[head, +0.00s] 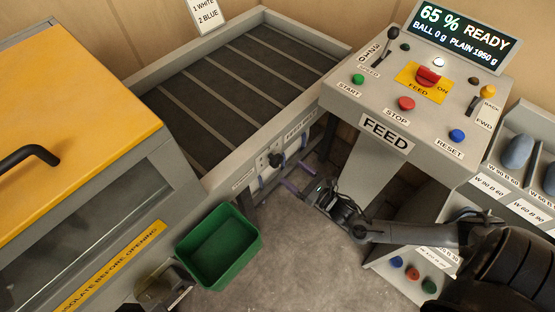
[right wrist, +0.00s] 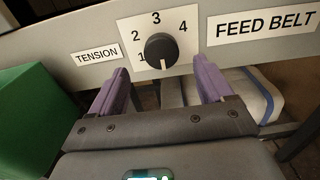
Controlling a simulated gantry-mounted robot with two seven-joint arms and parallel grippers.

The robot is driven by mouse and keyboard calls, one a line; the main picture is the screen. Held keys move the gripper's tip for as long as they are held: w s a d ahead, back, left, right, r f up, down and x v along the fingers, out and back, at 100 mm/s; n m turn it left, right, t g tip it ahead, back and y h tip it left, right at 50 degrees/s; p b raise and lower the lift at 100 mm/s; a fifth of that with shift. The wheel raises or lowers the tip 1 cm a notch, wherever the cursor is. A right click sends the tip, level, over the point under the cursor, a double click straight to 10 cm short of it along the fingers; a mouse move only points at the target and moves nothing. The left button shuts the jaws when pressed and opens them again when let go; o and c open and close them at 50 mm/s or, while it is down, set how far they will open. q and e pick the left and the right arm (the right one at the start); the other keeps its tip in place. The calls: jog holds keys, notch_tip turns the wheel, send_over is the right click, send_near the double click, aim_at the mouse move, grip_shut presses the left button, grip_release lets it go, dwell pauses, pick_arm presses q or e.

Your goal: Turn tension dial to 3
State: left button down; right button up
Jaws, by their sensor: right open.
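The black tension dial (right wrist: 161,50) is on a white plate with the numbers 1 to 4, beside a TENSION label (right wrist: 97,54). A small light mark shows near the dial's lower edge; I cannot tell surely which number it points to. In the head view the dial (head: 275,160) is on the side of the feed belt frame. My right gripper (right wrist: 161,78) is open, its purple fingers apart, one to each side below the dial. It faces the dial and holds nothing. It also shows in the head view (head: 282,176). My left gripper is not in view.
The grey feed console (head: 420,100) stands right of the belt (head: 235,75). A green bin (head: 218,247) stands on the floor to the left of my right gripper. A yellow-lidded machine (head: 75,110) fills the left. Labelled compartments (head: 490,186) stand at the right.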

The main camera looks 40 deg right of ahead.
aim_at(279, 162)
jog(key=w, duration=0.2)
jog(key=w+b, duration=0.1)
jog(key=w, duration=0.2)
jog(key=w+a, duration=0.1)
jog(key=w, duration=0.2)
jog(key=shift+w+b, duration=0.15)
jog(key=shift+b, duration=0.15)
jog(key=shift+c, duration=0.5)
jog(key=c, duration=0.9)
